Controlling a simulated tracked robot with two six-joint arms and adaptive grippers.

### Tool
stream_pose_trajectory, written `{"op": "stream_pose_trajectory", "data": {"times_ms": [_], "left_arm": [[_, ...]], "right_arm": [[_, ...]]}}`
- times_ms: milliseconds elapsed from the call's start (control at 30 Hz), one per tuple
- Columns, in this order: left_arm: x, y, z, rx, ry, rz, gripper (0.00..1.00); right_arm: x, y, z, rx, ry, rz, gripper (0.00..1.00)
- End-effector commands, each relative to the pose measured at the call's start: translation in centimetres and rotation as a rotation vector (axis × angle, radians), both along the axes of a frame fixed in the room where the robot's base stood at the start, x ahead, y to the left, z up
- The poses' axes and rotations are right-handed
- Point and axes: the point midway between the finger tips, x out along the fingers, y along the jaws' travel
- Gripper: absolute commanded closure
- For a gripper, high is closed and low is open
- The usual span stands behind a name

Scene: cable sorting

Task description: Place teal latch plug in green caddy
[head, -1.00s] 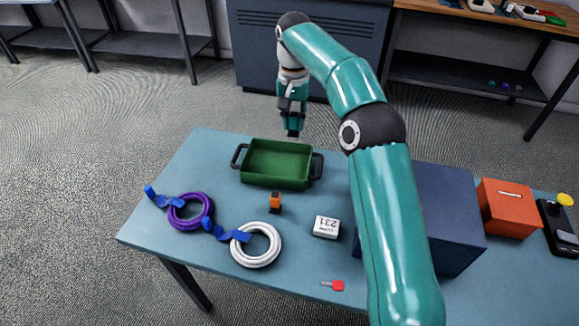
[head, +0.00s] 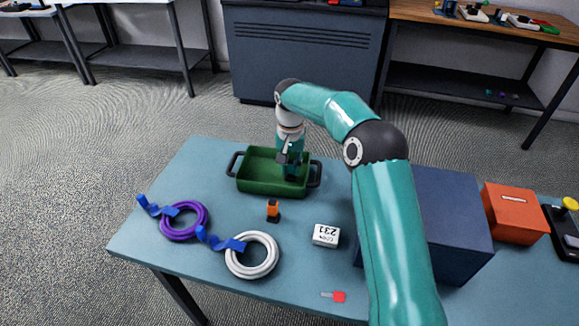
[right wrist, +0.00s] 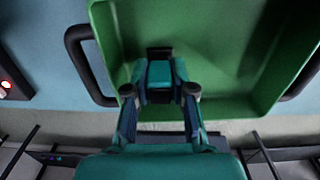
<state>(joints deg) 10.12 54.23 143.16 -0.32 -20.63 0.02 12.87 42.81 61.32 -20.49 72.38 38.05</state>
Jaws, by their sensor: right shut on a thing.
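The green caddy (head: 258,186) stands near the table's far edge, with black handles at both ends. My right gripper (head: 291,172) reaches down into the right part of the caddy. In the right wrist view, the right gripper (right wrist: 161,92) is shut on the teal latch plug (right wrist: 160,72), a teal block with a black end. The plug is within the outline of the caddy (right wrist: 225,35), close to one wall. I cannot tell whether it touches the caddy floor. In the head view the plug is hard to tell from the teal gripper. My left gripper is not in view.
In front of the caddy are a small orange-and-black part (head: 273,210), a white labelled box (head: 326,235), a purple coil (head: 183,233), a white coil (head: 270,268) and a red plug (head: 338,296). A dark blue box (head: 450,215) and an orange box (head: 514,213) stand right.

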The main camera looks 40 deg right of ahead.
Motion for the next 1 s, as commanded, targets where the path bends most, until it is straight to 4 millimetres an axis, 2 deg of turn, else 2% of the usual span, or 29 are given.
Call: {"op": "stream_pose_trajectory", "data": {"times_ms": [233, 267, 400, 767, 867, 1000], "left_arm": [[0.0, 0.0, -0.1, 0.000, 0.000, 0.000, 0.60], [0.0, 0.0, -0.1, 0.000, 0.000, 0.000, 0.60], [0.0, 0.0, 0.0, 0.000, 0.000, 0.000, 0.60], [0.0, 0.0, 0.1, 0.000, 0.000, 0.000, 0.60], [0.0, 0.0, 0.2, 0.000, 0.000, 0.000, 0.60], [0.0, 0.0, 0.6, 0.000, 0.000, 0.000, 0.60]], "right_arm": [[0.0, 0.0, -0.2, 0.000, 0.000, 0.001, 1.00], [0.0, 0.0, -0.1, 0.000, 0.000, 0.001, 0.71], [0.0, 0.1, -0.1, 0.000, 0.000, 0.002, 0.51], [0.1, 0.1, 0.3, -0.001, -0.001, 0.002, 0.51], [0.1, 0.1, 1.2, -0.001, -0.003, 0.003, 0.51], [0.2, 0.1, 3.5, -0.001, -0.004, 0.003, 0.51]]}}
